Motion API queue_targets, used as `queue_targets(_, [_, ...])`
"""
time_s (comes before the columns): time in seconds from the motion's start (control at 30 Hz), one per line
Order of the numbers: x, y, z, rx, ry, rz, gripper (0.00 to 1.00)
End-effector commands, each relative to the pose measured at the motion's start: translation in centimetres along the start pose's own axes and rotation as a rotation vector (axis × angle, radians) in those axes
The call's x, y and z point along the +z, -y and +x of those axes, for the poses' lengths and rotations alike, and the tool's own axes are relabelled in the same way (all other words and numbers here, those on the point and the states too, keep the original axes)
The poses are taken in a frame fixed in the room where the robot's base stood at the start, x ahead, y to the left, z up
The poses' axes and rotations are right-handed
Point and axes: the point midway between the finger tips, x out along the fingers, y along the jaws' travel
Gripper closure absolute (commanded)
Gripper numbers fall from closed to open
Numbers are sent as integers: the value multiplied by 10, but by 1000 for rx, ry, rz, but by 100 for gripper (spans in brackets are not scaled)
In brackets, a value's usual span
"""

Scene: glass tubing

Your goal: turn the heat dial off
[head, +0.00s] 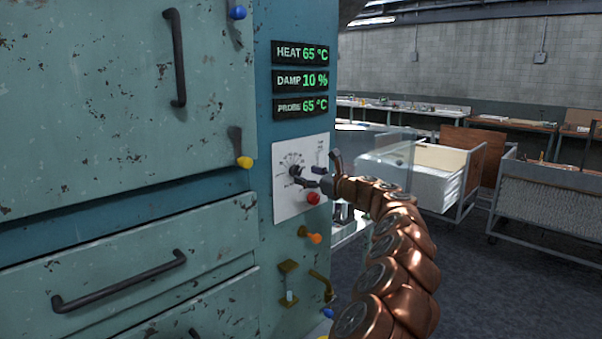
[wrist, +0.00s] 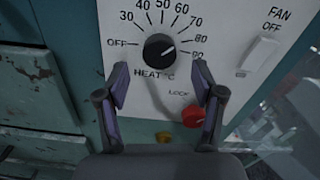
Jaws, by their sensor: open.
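The heat dial (wrist: 159,48) is a round black knob on a white control plate (head: 283,200). In the wrist view, a scale from OFF at left to 90 at right rings it. A pale mark on the knob seems to point up and right, away from OFF. In the head view the dial (head: 295,171) is small and partly crowded by my fingers. My gripper (wrist: 160,76) is open and empty, facing the plate. Its two fingertips sit below the dial, left and right of it, and appear apart from it. The gripper also shows in the head view (head: 319,173).
A red lock knob (wrist: 194,116) lies close by my right finger. A white fan switch (wrist: 260,57) is at upper right. Displays (head: 301,54) above read HEAT 65 °C, DAMP 10 %, PROBE 65 °C. An orange knob (head: 315,238) sits below the plate. Cabinet handles (head: 176,58) protrude at left.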

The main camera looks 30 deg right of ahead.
Motion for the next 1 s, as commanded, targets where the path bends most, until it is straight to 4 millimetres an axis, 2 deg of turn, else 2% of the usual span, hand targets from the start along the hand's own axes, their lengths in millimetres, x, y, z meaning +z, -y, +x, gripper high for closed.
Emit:
queue_targets(0.1, [0, -1, 11, 1, -3, -3, 32])
queue_targets(0.5, [-1, 0, 32, 1, -2, -2, 32])
queue_targets(0.93, [0, 0, 35, 1, -1, -2, 32])
queue_targets(1.0, [0, 0, 34, 0, -1, -2, 39])
